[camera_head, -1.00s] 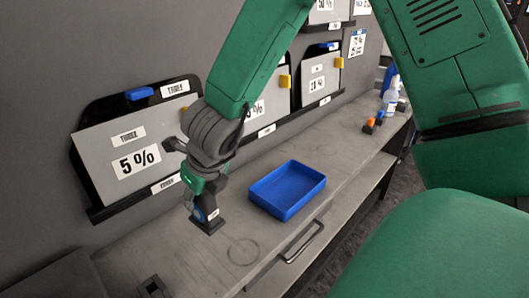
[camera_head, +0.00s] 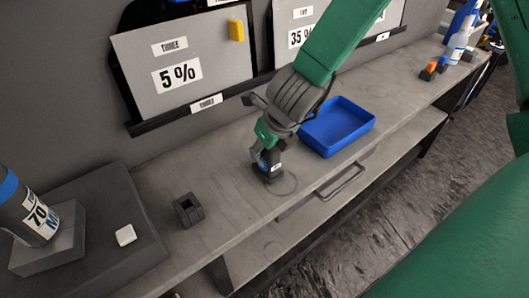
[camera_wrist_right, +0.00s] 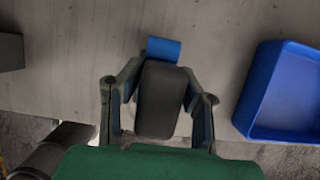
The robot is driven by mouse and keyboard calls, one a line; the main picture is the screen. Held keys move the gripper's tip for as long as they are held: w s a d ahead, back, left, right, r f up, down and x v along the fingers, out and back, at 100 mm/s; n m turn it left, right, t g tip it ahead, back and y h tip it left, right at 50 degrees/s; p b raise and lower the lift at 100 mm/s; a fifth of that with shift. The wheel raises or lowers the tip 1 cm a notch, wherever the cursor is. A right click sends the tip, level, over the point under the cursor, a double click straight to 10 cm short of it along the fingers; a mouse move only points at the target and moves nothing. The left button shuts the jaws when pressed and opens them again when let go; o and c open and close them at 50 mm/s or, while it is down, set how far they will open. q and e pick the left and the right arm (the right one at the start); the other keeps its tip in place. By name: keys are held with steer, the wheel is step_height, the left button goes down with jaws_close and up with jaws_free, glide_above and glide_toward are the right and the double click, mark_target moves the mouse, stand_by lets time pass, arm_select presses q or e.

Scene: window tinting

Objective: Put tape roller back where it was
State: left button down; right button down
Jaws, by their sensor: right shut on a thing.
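My right gripper (camera_head: 265,150) is shut on the tape roller (camera_head: 275,170), a dark tool with a blue roll and a small white label. It holds the roller low over the bench, beside a faint ring mark; I cannot tell whether it touches the surface. In the right wrist view, the gripper's fingers (camera_wrist_right: 160,105) lie on both sides of the roller's dark body (camera_wrist_right: 160,90), and the blue roll shows at its far end. A small dark square holder (camera_head: 188,211) with an opening on top stands on the bench to the left. My left gripper is not in view.
A blue tray (camera_head: 365,122) stands right of the gripper. A dark raised block (camera_head: 75,215) with a cylinder (camera_head: 30,205) and a white piece (camera_head: 125,235) is at the left. A 5 % panel (camera_head: 178,50) hangs behind. The bench between holder and gripper is clear.

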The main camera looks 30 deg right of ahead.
steer(key=shift+d+f, duration=0.15)
steer(key=shift+f, duration=0.2)
steer(key=shift+d, duration=0.3)
steer(key=c, duration=1.2)
jaws_free()
steer(key=shift+o, duration=0.2)
steer(key=shift+a, duration=0.3)
steer(key=shift+r, duration=0.25)
steer(key=p+v, duration=0.1)
steer(key=v, duration=0.2)
steer(key=p+v, duration=0.1)
steer(key=v, duration=0.3)
steer(key=p+v, duration=0.1)
steer(key=v, duration=0.2)
steer(key=shift+s+d+r, duration=0.1)
steer(key=shift+d+r, duration=0.1)
steer(key=shift+d, duration=0.05)
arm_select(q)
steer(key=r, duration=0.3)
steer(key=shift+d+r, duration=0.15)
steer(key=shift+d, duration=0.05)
arm_select(e)
steer(key=shift+s+a+r, duration=0.15)
steer(key=shift+s+r, duration=0.1)
steer(key=shift+r, duration=0.3)
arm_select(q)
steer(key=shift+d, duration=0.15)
arm_select(e)
steer(key=shift+d, duration=0.2)
